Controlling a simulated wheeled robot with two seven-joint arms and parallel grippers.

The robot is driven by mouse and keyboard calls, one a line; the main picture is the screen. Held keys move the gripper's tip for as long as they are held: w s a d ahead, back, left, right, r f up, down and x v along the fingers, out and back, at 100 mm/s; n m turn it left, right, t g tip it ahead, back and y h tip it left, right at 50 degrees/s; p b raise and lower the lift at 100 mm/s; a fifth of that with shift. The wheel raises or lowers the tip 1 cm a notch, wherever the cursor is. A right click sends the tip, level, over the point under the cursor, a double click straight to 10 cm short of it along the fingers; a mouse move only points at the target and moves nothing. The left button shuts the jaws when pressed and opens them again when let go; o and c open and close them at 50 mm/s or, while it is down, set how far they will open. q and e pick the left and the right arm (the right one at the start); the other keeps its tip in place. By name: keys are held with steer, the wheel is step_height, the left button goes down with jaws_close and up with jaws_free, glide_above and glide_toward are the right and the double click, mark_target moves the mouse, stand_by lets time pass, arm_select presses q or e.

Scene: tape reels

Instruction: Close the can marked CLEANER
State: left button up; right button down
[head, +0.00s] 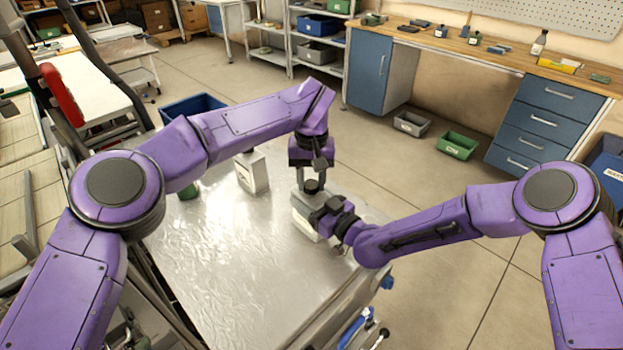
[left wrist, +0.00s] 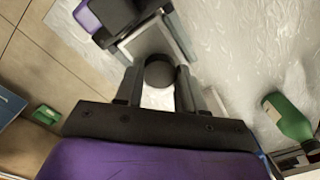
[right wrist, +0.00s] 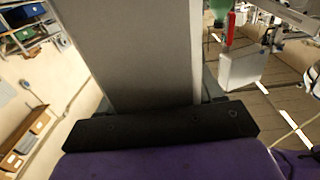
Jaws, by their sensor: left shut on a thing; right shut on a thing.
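A pale grey can (head: 306,220) stands near the right edge of the metal table (head: 215,255); no CLEANER marking is legible on it. My right gripper (head: 333,212) is shut on the can's body, which fills much of the right wrist view (right wrist: 135,55). My left gripper (head: 312,178) points down above the can and is shut on a round black cap (left wrist: 159,74). In the head view the cap (head: 312,187) is right at the can's top. I cannot tell whether it is seated on the neck, as the fingers hide the joint.
A second pale can (head: 252,172) stands further back on the table, with a green bottle (head: 188,191) left of it. A blue bin (head: 192,108) is behind. A workbench (head: 460,45) stands beyond the floor.

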arm_select(q)
steer(key=shift+w, duration=0.1)
steer(key=o, duration=1)
